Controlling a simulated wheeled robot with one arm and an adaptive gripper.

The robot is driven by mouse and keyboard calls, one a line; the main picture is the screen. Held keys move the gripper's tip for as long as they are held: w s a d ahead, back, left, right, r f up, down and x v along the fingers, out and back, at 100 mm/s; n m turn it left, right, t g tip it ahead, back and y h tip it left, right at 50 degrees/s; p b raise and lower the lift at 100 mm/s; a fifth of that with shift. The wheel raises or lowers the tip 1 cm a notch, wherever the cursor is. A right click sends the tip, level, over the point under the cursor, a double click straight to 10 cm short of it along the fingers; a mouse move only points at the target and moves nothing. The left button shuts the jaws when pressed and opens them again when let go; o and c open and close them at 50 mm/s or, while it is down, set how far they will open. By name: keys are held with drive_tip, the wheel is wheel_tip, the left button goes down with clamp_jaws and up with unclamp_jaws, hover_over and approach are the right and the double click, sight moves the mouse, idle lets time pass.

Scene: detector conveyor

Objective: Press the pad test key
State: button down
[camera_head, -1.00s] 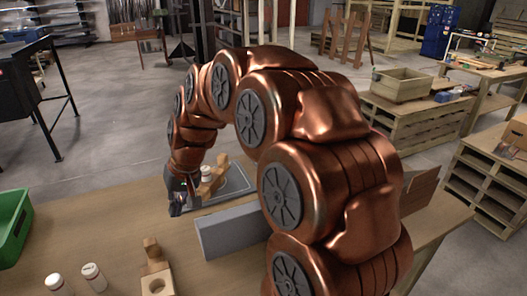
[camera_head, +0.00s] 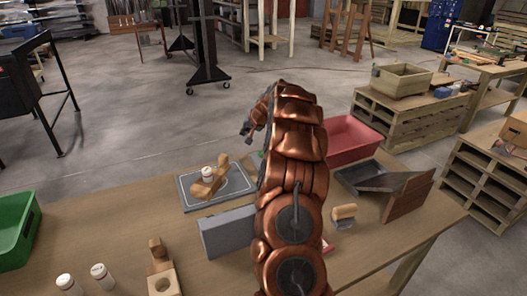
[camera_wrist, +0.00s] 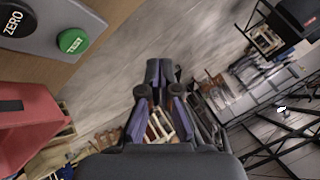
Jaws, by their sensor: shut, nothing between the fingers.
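In the head view my gripper (camera_head: 247,128) is raised beyond the table's far edge, small and partly hidden by my arm. The grey pad (camera_head: 184,202) lies on the table, with a wooden piece (camera_head: 207,187) and a white bottle (camera_head: 208,173) on it. My arm covers the area right of the pad.
A black ZERO key (camera_wrist: 12,20) sits beside the green key. A red bin (camera_head: 352,138) stands right of my arm, a grey block (camera_head: 225,232) in front of the pad, a green bin (camera_head: 15,228) at left. Two white bottles (camera_head: 100,276) stand at the front left.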

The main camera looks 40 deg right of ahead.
drive_tip(key=s+d+f+m+h, duration=0.1)
drive_tip(key=d, duration=0.8)
drive_tip(key=shift+s+d+f+m+h, duration=0.2)
drive_tip(key=shift+f+m+h, duration=0.1)
drive_tip(key=shift+f+h, duration=0.1)
drive_tip(key=shift+a, duration=0.1)
wheel_tip(320, 180, down, 8)
drive_tip(key=b, duration=0.3)
drive_tip(key=shift+f+b, duration=0.4)
drive_tip(key=shift+b, duration=0.25)
drive_tip(key=shift+f, duration=0.15)
idle(0.5)
drive_tip(key=shift+f+b, duration=0.25)
drive_tip(key=shift+b, duration=0.35)
